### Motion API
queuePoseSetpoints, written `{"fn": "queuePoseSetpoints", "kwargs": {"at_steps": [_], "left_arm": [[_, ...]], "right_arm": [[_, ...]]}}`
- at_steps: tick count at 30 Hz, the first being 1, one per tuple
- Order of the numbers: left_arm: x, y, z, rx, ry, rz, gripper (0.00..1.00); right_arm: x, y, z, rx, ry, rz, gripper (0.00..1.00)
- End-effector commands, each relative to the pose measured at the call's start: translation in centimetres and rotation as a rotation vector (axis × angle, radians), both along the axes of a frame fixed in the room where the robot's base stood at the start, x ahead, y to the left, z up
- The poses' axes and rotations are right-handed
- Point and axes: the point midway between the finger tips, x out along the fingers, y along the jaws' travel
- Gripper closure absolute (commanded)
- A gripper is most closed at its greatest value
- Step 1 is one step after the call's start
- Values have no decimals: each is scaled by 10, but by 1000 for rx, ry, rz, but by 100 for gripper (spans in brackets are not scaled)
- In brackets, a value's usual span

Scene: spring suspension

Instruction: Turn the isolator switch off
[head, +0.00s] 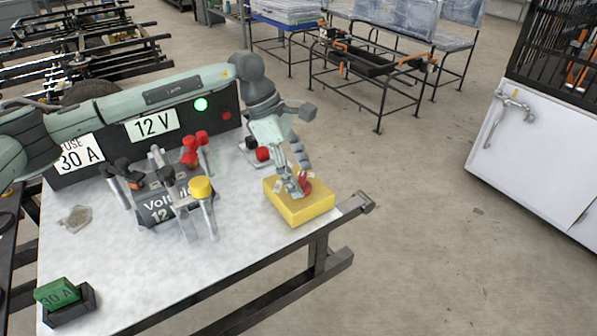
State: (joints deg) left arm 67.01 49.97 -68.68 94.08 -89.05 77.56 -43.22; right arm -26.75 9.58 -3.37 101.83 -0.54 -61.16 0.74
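The isolator switch is a yellow box (291,209) with a red knob (306,183) on top, at the right front edge of the white table. My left arm reaches across from the left, and my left gripper (297,184) points down at the knob. Its fingertips are at the knob and hide part of it. I cannot tell whether they are closed on it. My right gripper is not in view.
A black panel (226,101) with a lit green lamp (201,104) and "12 V" label stands behind.

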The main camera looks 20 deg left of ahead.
Motion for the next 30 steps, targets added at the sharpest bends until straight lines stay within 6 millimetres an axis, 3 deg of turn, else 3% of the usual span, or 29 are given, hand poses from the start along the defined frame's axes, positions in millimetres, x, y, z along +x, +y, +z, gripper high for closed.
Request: {"fn": "queuePoseSetpoints", "kwargs": {"at_steps": [1, 12, 23, 30], "left_arm": [[0, 0, 0, 0, 0, 0, 42], [0, 0, 0, 0, 0, 0, 84], [-1, 1, -2, 1, 1, 72, 84], [-2, 0, -3, 1, 0, 243, 84]], "right_arm": [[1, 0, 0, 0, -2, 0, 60], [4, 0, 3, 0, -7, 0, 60], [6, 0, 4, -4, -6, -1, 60], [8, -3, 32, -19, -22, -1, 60]]}}
